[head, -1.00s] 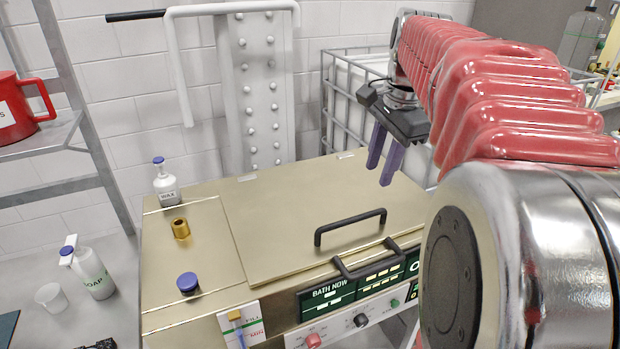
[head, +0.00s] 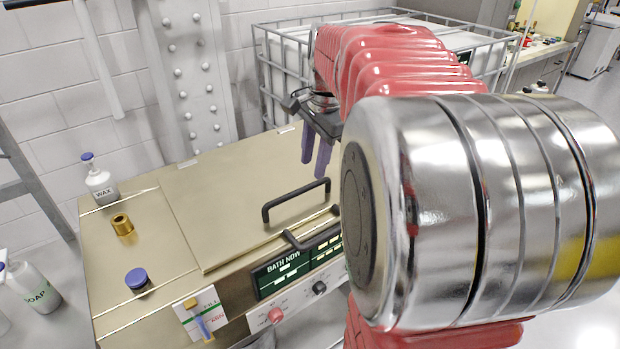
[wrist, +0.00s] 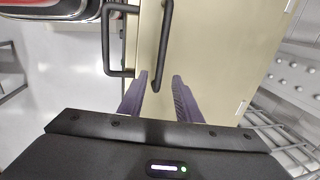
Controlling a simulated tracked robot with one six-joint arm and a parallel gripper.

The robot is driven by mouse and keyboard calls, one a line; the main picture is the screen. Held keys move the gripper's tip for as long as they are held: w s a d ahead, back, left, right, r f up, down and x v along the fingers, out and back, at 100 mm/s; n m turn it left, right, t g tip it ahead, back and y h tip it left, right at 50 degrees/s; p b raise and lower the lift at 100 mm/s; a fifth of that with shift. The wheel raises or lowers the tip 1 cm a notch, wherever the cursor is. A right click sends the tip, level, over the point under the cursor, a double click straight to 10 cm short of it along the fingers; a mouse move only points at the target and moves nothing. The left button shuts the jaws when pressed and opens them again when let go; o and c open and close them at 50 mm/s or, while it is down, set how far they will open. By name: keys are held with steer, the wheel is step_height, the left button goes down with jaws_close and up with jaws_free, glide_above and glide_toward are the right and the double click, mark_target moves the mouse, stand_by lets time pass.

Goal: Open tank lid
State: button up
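The tank (head: 110,300) is a brass-coloured box, and its flat lid (head: 225,190) lies closed on top. A black bar handle (head: 296,200) stands on the lid near its front edge. In the wrist view the lid (wrist: 205,50) fills the middle, and the lid handle (wrist: 163,50) runs down to between the fingertips, seen from above. My gripper (head: 317,160) hangs above the back right of the lid in the head view, its purple fingers apart. It also shows in the wrist view (wrist: 160,80), open and empty. The handle is apart from the fingers.
A second black bar (head: 312,236) sits on the tank's front edge by the "BATH NOW" panel (head: 285,272). A wax bottle (head: 100,180), brass fitting (head: 122,225) and blue cap (head: 137,279) stand left of the lid. A wire cage (head: 270,75) stands behind.

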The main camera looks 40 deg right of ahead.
mark_target(310, 185)
steer(key=f, duration=0.3)
steer(key=w+f, duration=0.1)
steer(key=f, duration=0.2)
steer(key=shift+w+f, duration=0.15)
steer(key=shift+f, duration=0.1)
steer(key=shift+c, duration=0.2)
jaws_close()
steer(key=shift+d, duration=0.1)
